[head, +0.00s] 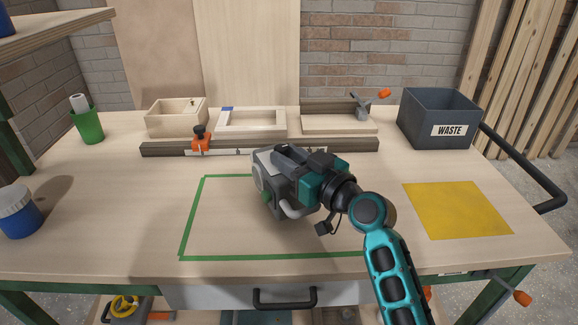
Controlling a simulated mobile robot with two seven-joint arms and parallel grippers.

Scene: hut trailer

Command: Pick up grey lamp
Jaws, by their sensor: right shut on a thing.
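The grey lamp (268,182) is a boxy grey body over the green-taped rectangle near the middle of the bench. My right gripper (290,160) comes in from the front right and is shut on the lamp, its dark fingers over the top. The gripper hides much of the lamp's top and right side. I cannot tell whether the lamp touches the bench or hangs just above it. My left gripper is not in view.
On the wooden bench (130,225), a rail with an orange clamp (201,143) runs behind the lamp. A waste bin (438,115) stands back right, a yellow sheet (457,209) lies right. A green cup (89,127) and blue jar (20,215) stand left.

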